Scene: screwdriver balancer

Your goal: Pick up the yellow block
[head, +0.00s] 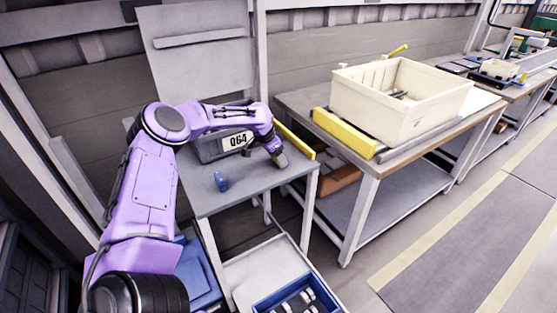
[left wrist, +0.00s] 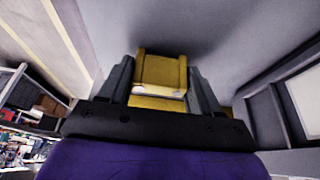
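The yellow block (left wrist: 161,70) shows in the left wrist view between the two grey fingers of my left gripper (left wrist: 160,82). Both fingers lie close against its sides, with no clear gap. In the head view my left gripper (head: 279,159) is low over the right part of the small grey table (head: 245,190), pointing down. Only a small yellowish patch of the block (head: 282,160) shows there; the rest is hidden by the gripper. I cannot tell whether the block touches the tabletop. My right gripper is not in view.
A blue item (head: 221,181) lies on the table's left part. A yellow bar (head: 294,138) runs along the right edge. A workbench with a cream crate (head: 388,105) is to the right; a blue bin (head: 264,307) is below.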

